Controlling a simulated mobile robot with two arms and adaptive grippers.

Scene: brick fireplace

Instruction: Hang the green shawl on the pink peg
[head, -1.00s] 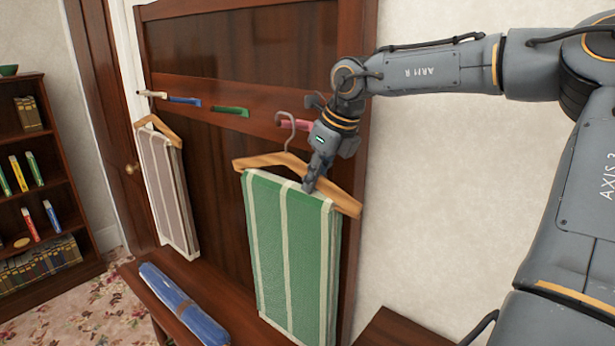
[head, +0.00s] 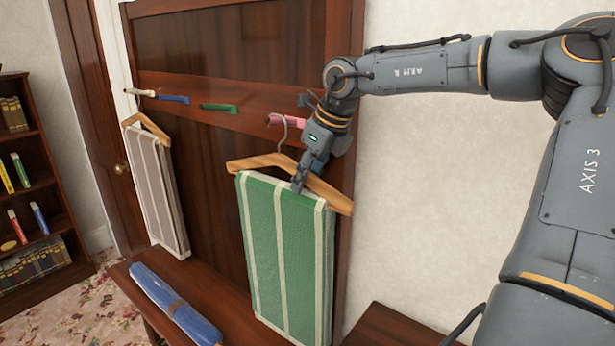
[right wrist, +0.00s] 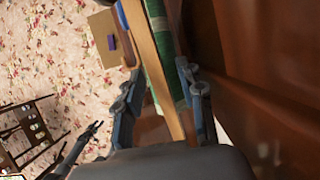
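The green shawl (head: 262,250), with pale stripes, hangs folded over a wooden hanger (head: 254,163) in front of the dark panel. The pink peg (head: 294,121) is beside the hook (head: 281,133). The hook's top overlaps the peg in the picture; I cannot tell whether it rests on it. A small dark forked shape, likely my left gripper (right wrist: 95,128), shows low in the right wrist view.
A brownish striped shawl (head: 157,190) hangs at the left, under the cream peg (head: 140,92). The blue peg (head: 173,99) and green peg (head: 218,107) are bare. A bookshelf (head: 35,165) stands far left.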

